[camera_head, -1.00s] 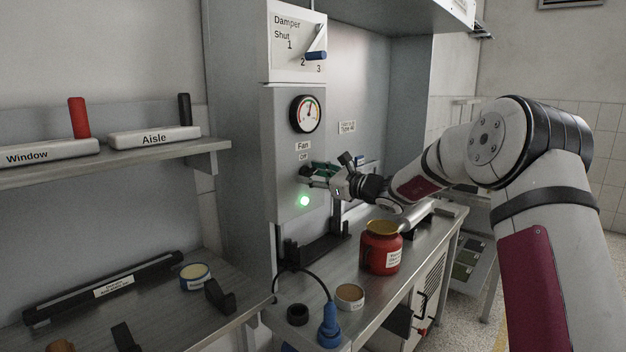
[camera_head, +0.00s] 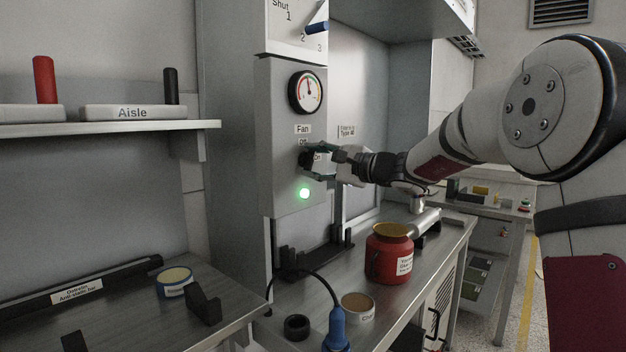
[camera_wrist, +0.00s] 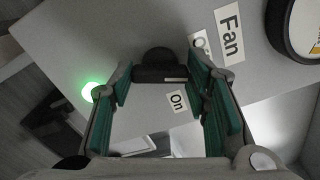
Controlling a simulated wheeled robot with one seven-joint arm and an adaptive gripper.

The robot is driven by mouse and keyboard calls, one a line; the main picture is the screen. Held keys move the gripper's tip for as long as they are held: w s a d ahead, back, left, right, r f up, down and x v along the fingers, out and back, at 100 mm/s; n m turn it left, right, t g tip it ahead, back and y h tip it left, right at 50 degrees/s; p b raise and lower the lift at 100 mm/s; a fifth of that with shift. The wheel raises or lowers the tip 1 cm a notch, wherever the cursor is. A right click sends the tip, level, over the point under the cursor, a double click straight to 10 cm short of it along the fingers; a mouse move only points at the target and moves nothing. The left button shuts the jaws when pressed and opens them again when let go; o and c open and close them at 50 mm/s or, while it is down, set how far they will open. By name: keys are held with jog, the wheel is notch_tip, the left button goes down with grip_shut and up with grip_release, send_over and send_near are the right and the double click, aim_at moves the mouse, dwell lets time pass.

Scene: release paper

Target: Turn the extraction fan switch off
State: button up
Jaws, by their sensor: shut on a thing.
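The fan panel is grey, with a "Fan" label (camera_head: 303,129) and a partly covered "Off" label below it. My gripper (camera_head: 307,160) is at the panel just under these labels. In the wrist view its green-padded fingers (camera_wrist: 164,88) stand on both sides of the dark switch (camera_wrist: 158,62) and are shut on it. The "On" label (camera_wrist: 177,103) shows between the fingers. In the head view the fingers hide most of the switch, so its exact position is unclear. A green lamp (camera_head: 304,193) glows below the gripper.
A round gauge (camera_head: 307,92) is above the labels, with a damper lever (camera_head: 317,28) higher up. A red jar (camera_head: 389,254), a small tub (camera_head: 357,307) and a blue plug (camera_head: 337,328) stand on the bench below. A shelf (camera_head: 110,127) is at left.

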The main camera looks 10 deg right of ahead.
jog(key=n+b, duration=0.1)
jog(key=b, duration=0.1)
jog(key=n+b, duration=0.1)
jog(key=b, duration=0.2)
jog(key=shift+f+n, duration=0.3)
jog(key=shift+n, duration=0.1)
jog(key=n+b, duration=0.1)
jog(key=b, duration=0.2)
jog(key=shift+r, duration=0.1)
jog(key=shift+r+n+b, duration=0.1)
jog(key=shift+n+b, duration=0.35)
jog(key=shift+n, duration=0.05)
jog(key=o, duration=1.2)
jog(key=shift+c, duration=0.2)
jog(key=v, duration=1.2)
